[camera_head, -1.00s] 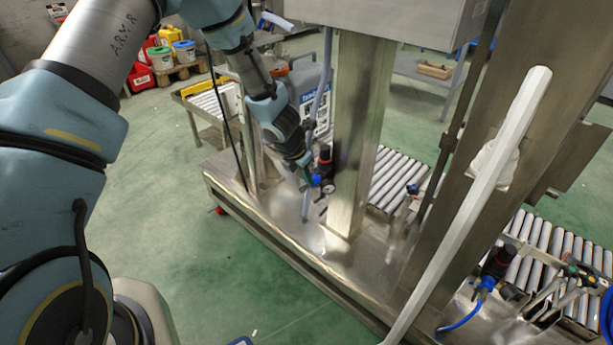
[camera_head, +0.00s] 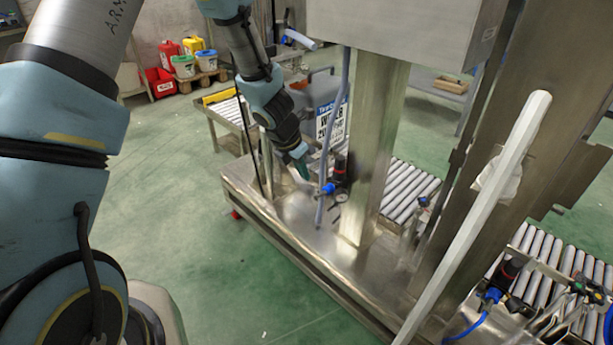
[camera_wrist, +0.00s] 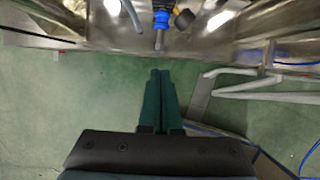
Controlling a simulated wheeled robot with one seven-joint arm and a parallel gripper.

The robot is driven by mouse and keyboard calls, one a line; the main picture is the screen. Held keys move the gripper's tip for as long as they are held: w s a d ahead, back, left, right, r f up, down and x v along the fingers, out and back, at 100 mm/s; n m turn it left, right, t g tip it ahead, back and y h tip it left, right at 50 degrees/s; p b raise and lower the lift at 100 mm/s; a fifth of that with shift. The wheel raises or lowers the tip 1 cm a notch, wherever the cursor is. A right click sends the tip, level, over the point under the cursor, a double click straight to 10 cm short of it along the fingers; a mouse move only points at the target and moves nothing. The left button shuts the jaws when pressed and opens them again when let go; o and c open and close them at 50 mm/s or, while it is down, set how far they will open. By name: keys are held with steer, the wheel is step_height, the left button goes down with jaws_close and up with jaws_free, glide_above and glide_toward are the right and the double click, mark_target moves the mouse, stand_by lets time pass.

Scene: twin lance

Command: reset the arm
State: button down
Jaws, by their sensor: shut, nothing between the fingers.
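My gripper (camera_head: 301,167) shows in the head view at the end of my blue and grey arm, above the left part of the steel machine base. In the wrist view my gripper (camera_wrist: 160,75) has its two dark green fingers side by side with no gap, and nothing is held. The fingers point toward the edge of the steel base, with green floor beneath them. A blue fitting with a dark hose end (camera_wrist: 161,18) is just beyond the fingertips in the wrist view. I cannot tell the exact distance to it.
A steel post (camera_head: 375,150) stands right of my gripper, with a blue and black valve (camera_head: 335,180) between them. A white slanted bar (camera_head: 480,205) crosses the right side. Roller conveyors (camera_head: 408,190) lie behind. The green floor (camera_head: 190,200) at left is open.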

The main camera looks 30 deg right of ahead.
steer(key=shift+a+r, duration=0.1)
steer(key=shift+r, duration=0.05)
stand_by(0.4)
steer(key=w+a+r+m+y+p, duration=0.1)
steer(key=w+a+r+m, duration=0.1)
steer(key=a+r+m, duration=0.55)
steer(key=w+a+r+m+p, duration=0.25)
steer(key=a+r, duration=0.25)
steer(key=a, duration=0.6)
steer(key=s+a+r+m+y, duration=0.1)
steer(key=s+a+r+m, duration=0.1)
steer(key=a+m, duration=0.2)
steer(key=s+a+r+m+y, duration=0.1)
steer(key=s+a+r+m, duration=0.2)
steer(key=a, duration=0.6)
steer(key=s+a+r+m+y+p, duration=0.1)
steer(key=s+a+r+m, duration=0.1)
steer(key=a+m, duration=0.3)
steer(key=shift+s+a+r, duration=0.3)
steer(key=shift+s+a, duration=0.1)
steer(key=shift+a, duration=0.75)
steer(key=c, duration=1.6)
jaws_free()
